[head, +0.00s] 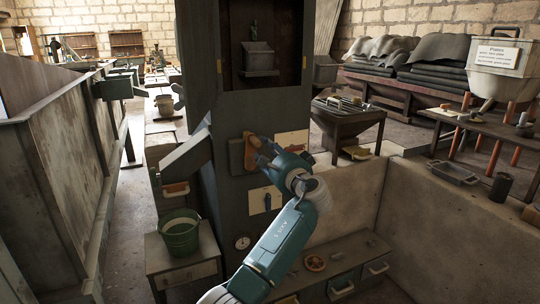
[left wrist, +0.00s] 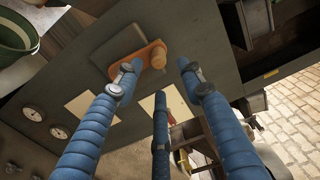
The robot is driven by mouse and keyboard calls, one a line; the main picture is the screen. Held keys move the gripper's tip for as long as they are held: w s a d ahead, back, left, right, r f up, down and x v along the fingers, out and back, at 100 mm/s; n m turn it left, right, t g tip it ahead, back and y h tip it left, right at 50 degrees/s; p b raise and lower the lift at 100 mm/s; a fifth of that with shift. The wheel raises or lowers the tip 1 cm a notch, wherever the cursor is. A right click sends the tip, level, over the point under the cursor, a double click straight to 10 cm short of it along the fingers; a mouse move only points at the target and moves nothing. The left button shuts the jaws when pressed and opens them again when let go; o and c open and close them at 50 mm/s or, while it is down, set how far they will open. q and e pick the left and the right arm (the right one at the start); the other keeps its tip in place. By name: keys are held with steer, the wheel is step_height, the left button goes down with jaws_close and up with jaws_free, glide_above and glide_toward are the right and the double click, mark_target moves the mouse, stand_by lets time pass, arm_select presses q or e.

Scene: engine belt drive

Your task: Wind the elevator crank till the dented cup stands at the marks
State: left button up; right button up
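The elevator housing (head: 232,110) is a tall dark grey cabinet with an open window. In the window hangs a grey metal cup (head: 258,58); a dent is not clear at this size. Small yellow marks (head: 219,66) sit at the window's side edges, about level with the cup's lower half. The orange-brown crank (head: 250,152) is on the cabinet front below, and its wooden knob shows in the left wrist view (left wrist: 158,58). My left gripper (head: 266,153) is at the crank. In the left wrist view its fingers (left wrist: 160,80) are spread, with the knob beyond and between them.
A green bucket (head: 180,232) stands on a low cabinet at the left. A low concrete wall (head: 430,215) runs along the right.

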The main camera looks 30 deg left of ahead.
arm_select(q)
steer(key=shift+v, duration=1.05)
steer(key=shift+f, duration=0.1)
